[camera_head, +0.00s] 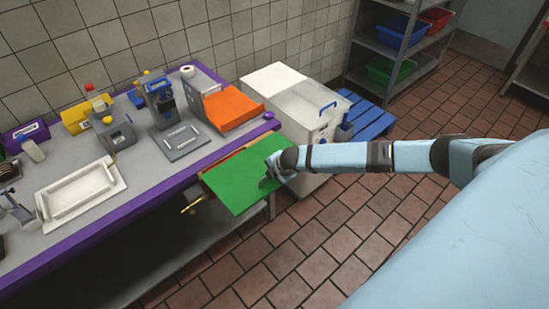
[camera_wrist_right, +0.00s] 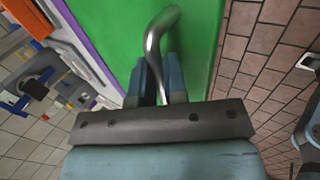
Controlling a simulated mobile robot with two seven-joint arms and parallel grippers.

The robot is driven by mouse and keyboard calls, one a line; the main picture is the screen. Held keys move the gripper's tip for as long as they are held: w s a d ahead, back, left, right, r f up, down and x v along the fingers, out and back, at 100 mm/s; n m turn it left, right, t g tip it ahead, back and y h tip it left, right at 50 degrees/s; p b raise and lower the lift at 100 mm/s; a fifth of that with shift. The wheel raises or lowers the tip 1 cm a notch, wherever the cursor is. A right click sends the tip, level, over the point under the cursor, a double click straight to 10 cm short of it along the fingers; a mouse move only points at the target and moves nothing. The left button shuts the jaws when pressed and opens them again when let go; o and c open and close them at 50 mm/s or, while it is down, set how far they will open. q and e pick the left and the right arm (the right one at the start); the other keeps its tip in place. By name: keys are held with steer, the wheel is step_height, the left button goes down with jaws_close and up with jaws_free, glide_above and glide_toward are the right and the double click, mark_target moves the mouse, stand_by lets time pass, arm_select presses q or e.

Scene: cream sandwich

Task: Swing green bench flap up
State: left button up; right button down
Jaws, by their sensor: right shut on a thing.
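The green bench flap (camera_head: 240,178) sticks out from the front edge of the purple-edged bench in the head view, and looks roughly level or slightly tilted. It also fills the upper middle of the right wrist view (camera_wrist_right: 112,30). A curved metal handle (camera_wrist_right: 152,45) stands on the flap. My right gripper (camera_head: 270,172) is at the flap's outer right side, with its fingers (camera_wrist_right: 160,82) shut around the handle. My left gripper is not in view.
The bench top (camera_head: 75,155) holds a white tray (camera_head: 80,190), an orange ramp-like piece (camera_head: 232,108) and several small devices. A white chest (camera_head: 310,108) stands beyond the flap. A blue pallet (camera_head: 366,118) lies near the wall. Open tiled floor (camera_head: 330,215) is on the right.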

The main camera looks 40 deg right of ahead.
steer(key=shift+w+r, duration=0.25)
steer(key=shift+w, duration=0.05)
steer(key=c, duration=1.2)
jaws_free()
steer(key=shift+w, duration=0.1)
steer(key=shift+f, duration=0.25)
steer(key=shift+s+r, duration=0.15)
steer(key=shift+s, duration=0.05)
steer(key=b+v, duration=0.1)
steer(key=v, duration=1.2)
steer(key=shift+b, duration=0.35)
steer(key=shift+r, duration=0.1)
